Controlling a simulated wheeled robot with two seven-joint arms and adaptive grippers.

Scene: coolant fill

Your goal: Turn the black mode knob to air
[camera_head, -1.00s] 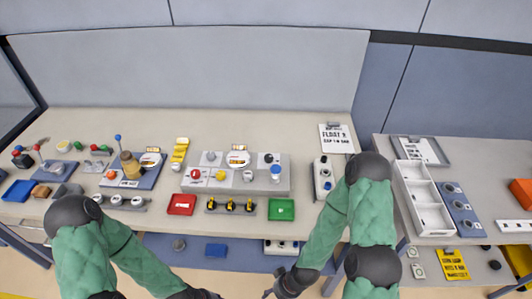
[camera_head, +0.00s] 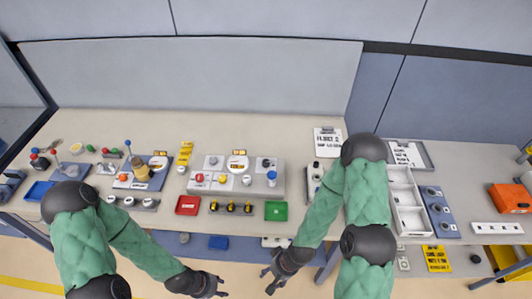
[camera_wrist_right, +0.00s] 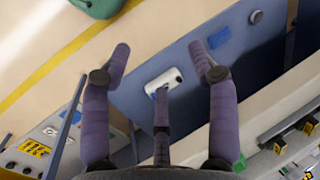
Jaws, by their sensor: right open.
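A grey control panel (camera_head: 258,186) sits at the middle of the bench. A small black knob (camera_head: 266,162) is at its back right, beside a round gauge (camera_head: 238,163); its pointer and labels are too small to read. My left gripper (camera_head: 216,284) is low in the head view, in front of the bench; whether its fingers are open is unclear. My right gripper (camera_head: 271,280) is also in front of the bench, well short of the panel. In the right wrist view my right gripper (camera_wrist_right: 160,48) is open, with nothing between its fingers.
A narrow switch box (camera_head: 314,180) stands to the right. A second table (camera_head: 470,170) at the right holds a white divided tray (camera_head: 408,219).

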